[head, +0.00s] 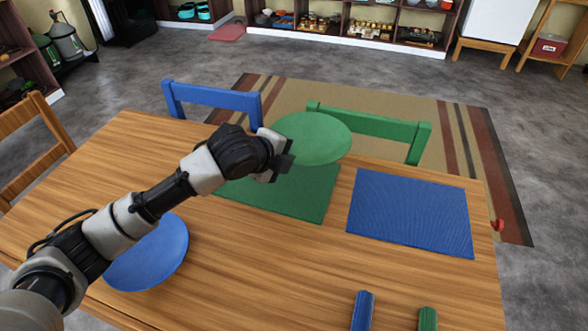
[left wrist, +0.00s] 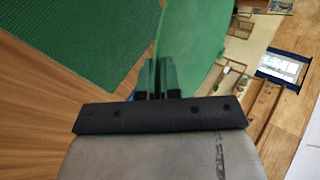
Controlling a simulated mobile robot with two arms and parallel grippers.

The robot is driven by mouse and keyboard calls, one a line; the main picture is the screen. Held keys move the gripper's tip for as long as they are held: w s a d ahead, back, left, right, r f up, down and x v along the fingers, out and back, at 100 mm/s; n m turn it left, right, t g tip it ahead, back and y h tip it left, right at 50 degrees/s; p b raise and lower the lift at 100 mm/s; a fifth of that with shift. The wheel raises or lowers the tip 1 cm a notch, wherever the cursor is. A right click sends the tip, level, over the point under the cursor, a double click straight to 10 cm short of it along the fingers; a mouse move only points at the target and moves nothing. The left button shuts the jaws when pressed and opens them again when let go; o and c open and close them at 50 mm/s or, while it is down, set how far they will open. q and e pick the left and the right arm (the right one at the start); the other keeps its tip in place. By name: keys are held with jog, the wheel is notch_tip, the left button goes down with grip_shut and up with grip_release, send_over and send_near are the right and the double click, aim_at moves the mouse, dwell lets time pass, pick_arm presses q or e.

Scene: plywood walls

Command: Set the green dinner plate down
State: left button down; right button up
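The green dinner plate (head: 315,138) is held up above the far side of the wooden table, over the back part of the green placemat (head: 300,196). My left gripper (head: 285,158) is shut on the plate's near left rim. In the left wrist view the fingers (left wrist: 160,78) pinch the edge of the plate (left wrist: 195,45), which looks tilted in that view. The green placemat (left wrist: 80,35) lies below to the left there. My right gripper is not in view.
A blue placemat (head: 412,212) lies to the right and a blue plate (head: 150,254) at the front left. A blue chair (head: 215,96) and a green chair (head: 385,127) stand at the far edge. Blue (head: 363,308) and green (head: 428,318) items are near the front edge.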

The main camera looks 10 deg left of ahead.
pick_arm(q)
jog(key=shift+w, duration=0.5)
jog(key=a+f, duration=0.2)
jog(key=a, duration=0.1)
jog(key=a+f, duration=0.2)
jog(key=a, duration=0.2)
jog(key=s+a+f, duration=0.1)
jog(key=a+f, duration=0.1)
jog(key=a, duration=0.2)
jog(key=shift+f, duration=0.15)
jog(key=shift+a+f, duration=0.3)
notch_tip(320, 180, down, 4)
jog(key=shift+r, duration=0.1)
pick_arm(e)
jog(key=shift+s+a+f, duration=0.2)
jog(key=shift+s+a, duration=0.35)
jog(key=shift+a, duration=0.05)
